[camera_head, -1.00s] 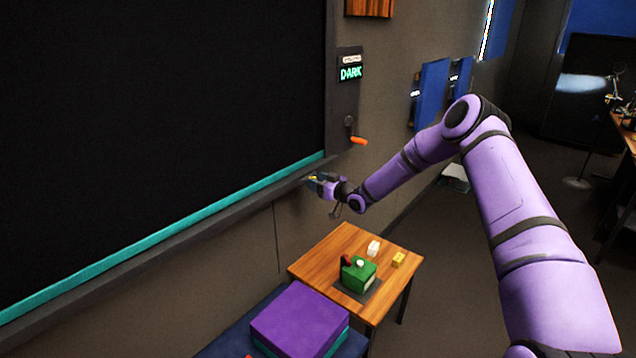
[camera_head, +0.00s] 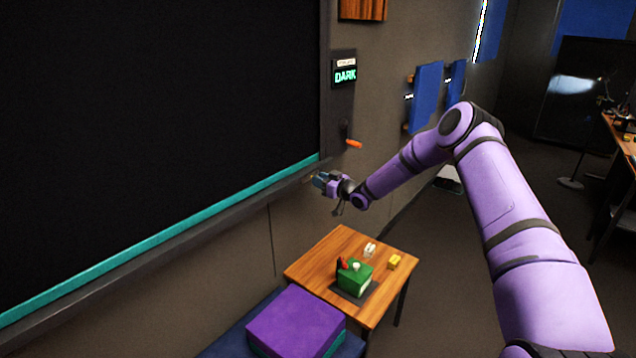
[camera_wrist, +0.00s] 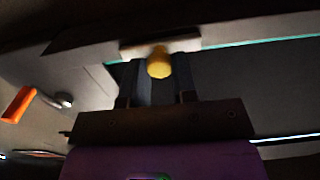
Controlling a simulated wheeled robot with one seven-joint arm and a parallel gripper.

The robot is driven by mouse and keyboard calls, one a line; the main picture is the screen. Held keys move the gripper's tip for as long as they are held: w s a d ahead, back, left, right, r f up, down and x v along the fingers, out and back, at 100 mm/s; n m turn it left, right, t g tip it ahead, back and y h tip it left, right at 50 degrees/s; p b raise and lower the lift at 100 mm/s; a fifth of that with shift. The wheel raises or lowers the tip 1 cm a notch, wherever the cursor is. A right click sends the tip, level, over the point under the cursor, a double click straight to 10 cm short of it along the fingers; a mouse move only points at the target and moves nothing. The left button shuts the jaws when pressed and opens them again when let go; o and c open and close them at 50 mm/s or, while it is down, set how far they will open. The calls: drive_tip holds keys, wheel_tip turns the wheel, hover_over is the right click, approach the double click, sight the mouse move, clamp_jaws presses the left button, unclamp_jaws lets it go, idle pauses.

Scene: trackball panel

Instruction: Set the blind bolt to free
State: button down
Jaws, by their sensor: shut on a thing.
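The blind (camera_head: 150,100) is a large black sheet with a teal bottom strip (camera_head: 200,206), fully down in its dark frame. A small yellow knob (camera_wrist: 159,63), which looks like the blind bolt, sits before a pale plate (camera_wrist: 185,44) below the blind in the wrist view. My gripper (camera_head: 319,180) is at the frame's lower right corner; in the wrist view my gripper (camera_wrist: 158,75) has its fingers closed around the knob from both sides. In the head view the fingers hide the knob. The bolt's markings cannot be read.
A wall panel reading DARK (camera_head: 345,76) is above an orange-handled crank (camera_head: 353,143), right of the blind. A wooden table (camera_head: 315,265) below holds a green box (camera_head: 354,277) and small blocks. A purple cushion (camera_head: 295,320) is beside it. Blue wall panels (camera_head: 425,95) are behind my arm.

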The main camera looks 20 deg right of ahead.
drive_tip(key=shift+w+d+r, duration=0.1)
drive_tip(key=shift+d, duration=0.1)
drive_tip(key=c, duration=0.9)
unclamp_jaws()
drive_tip(key=v, duration=1.1)
drive_tip(key=shift+w, duration=0.1)
